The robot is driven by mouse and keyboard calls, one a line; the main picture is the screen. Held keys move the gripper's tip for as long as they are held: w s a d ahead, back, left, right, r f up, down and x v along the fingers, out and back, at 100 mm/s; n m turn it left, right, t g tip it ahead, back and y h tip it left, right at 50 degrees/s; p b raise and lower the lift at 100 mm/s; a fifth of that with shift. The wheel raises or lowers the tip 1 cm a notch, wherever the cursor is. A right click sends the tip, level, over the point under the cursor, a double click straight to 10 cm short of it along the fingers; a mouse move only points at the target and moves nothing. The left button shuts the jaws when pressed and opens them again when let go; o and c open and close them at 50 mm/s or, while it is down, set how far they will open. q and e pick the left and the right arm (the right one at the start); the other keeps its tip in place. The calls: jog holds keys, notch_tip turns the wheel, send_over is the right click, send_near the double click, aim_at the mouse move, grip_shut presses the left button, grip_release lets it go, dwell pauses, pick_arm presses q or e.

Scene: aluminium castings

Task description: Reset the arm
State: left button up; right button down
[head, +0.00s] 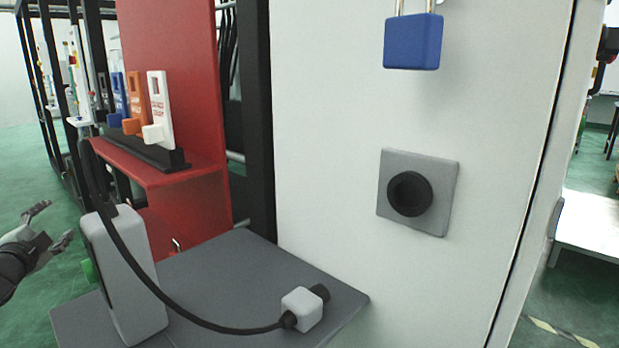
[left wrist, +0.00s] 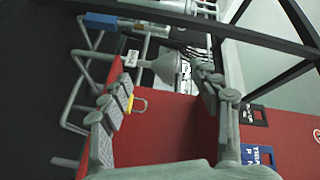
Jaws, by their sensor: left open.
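My left gripper (head: 53,226) is at the left edge of the head view, left of the white box-shaped device and clear of it. Its fingers are spread and empty. In the left wrist view the two fingers of my left gripper (left wrist: 160,100) stand wide apart, with a red panel (left wrist: 165,135) behind them and nothing held between them. A small padlock with a yellowish shackle (left wrist: 137,104) shows beside the left finger, partly hidden by it. My right gripper is in neither view.
A grey shelf (head: 240,275) carries the white device (head: 125,260), its black cable and a plug block (head: 302,308). The white cabinet (head: 330,120) has a round black socket (head: 409,194) and a blue padlock (head: 413,42). A red stand (head: 190,80) holds coloured tags.

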pick_arm(q)
jog(key=s+a+f+n+g+y, duration=0.5)
jog(key=s+a+f+n+g, duration=0.4)
jog(key=s+a+f+g, duration=0.15)
jog(key=s+d+f+h, duration=0.2)
jog(key=s+d+f, duration=0.2)
jog(key=d+f, duration=0.35)
jog(key=s+d+f+m+g+h, duration=0.1)
jog(key=s+d+f, duration=0.2)
jog(key=d+f, duration=0.5)
jog(key=s+d+f+h, duration=0.2)
jog(key=s+d+f, duration=0.2)
jog(key=d+f, duration=0.4)
jog(key=s+d+f+g+h, duration=0.1)
jog(key=s+d+f+h, duration=0.1)
jog(key=s+d+f, duration=0.3)
jog(key=s+d+f+g+h, duration=0.1)
jog(key=s+d+f, duration=0.4)
jog(key=s+d, duration=0.6)
jog(key=d+h, duration=0.1)
jog(key=d, duration=0.3)
jog(key=shift+f, duration=0.2)
